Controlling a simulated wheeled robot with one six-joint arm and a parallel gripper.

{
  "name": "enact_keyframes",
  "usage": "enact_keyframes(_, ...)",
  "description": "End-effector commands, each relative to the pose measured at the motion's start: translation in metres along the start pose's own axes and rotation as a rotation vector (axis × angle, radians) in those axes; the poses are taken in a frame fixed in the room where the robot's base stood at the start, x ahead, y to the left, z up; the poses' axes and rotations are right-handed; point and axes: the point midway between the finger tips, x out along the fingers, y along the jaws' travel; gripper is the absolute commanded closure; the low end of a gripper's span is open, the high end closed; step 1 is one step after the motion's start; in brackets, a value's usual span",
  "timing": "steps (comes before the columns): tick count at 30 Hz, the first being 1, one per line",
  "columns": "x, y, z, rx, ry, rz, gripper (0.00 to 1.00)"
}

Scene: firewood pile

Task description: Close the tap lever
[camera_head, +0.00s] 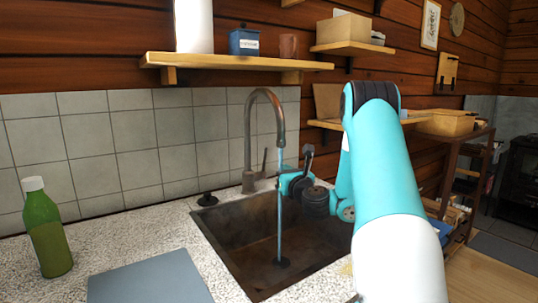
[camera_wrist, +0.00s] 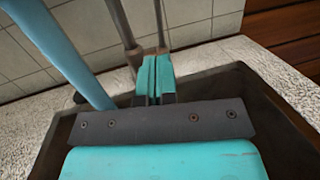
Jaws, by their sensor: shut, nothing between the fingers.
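The metal gooseneck tap (camera_head: 247,130) stands at the back edge of the sink, and water (camera_head: 280,215) runs from its spout into the basin. Its short thin lever (camera_head: 265,160) sticks up at the right of the tap's base. My teal gripper (camera_head: 287,182) is just right of the lever and beside the water stream. In the wrist view my gripper (camera_wrist: 155,78) is shut and empty, with the lever (camera_wrist: 160,22) showing just beyond the fingertips. The tap body (camera_wrist: 131,52) is left of them. I cannot tell whether the fingers touch the lever.
The dark sink (camera_head: 235,255) is set in a speckled counter (camera_head: 110,250). A green bottle (camera_head: 45,235) and a grey board (camera_head: 150,280) are on the counter at left. A wooden shelf (camera_head: 220,62) hangs above the tiled wall.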

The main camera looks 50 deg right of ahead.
Motion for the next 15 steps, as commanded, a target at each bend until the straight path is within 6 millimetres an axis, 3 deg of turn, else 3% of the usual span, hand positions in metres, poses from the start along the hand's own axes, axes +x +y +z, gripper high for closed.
enact_keyframes(2, 0.011, 0.002, 0.009, 0.000, 0.001, 0.002, 1.00)
enact_keyframes(15, 0.060, 0.003, 0.009, -0.004, 0.001, 0.005, 1.00)
